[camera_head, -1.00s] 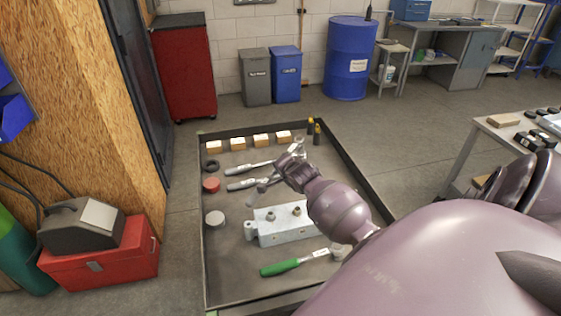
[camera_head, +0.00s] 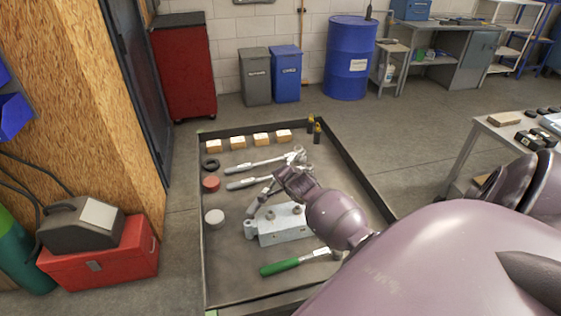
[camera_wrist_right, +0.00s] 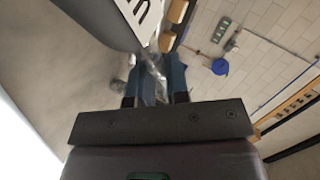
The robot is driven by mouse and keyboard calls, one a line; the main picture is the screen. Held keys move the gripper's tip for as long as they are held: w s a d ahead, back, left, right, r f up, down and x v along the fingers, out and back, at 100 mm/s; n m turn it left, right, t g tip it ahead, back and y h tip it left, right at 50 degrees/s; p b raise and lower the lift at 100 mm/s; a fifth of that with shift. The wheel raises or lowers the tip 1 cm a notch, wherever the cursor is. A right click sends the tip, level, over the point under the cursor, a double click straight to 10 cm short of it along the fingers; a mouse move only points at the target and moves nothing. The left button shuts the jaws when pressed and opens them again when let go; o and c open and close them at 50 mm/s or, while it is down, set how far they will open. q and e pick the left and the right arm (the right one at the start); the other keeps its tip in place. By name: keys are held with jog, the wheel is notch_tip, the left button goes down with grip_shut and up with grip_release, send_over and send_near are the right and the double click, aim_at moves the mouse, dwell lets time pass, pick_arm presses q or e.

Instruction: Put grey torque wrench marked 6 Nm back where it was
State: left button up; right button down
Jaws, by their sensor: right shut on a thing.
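My right gripper (camera_head: 278,186) is above the middle of the black-rimmed tray (camera_head: 204,262). It is shut on a grey wrench (camera_head: 257,204), which slants down to the left over the metal block (camera_head: 283,226). In the right wrist view a shiny metal part (camera_wrist_right: 152,62) shows between my right fingers (camera_wrist_right: 155,84). Its marking cannot be read. Two grey wrenches lie side by side in the tray, an upper one (camera_head: 252,166) and a lower one (camera_head: 240,184) partly behind my gripper. A green-handled wrench (camera_head: 281,267) lies nearer the front. My left gripper is not in view.
Several wooden blocks (camera_head: 238,143) line the tray's back. A black ring (camera_head: 211,164), a red round piece (camera_head: 211,183) and a pale round piece (camera_head: 214,217) sit along its left. Two yellow-topped pieces (camera_head: 311,122) stand at the back right. The tray's front left is clear.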

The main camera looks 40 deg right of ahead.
jog(key=shift+f, duration=0.2)
jog(key=c, duration=1.1)
grip_release()
jog(key=shift+r, duration=0.3)
jog(key=p+v, duration=0.1)
jog(key=v, duration=1.1)
jog(key=shift+r, duration=0.3)
jog(key=shift+s, duration=0.15)
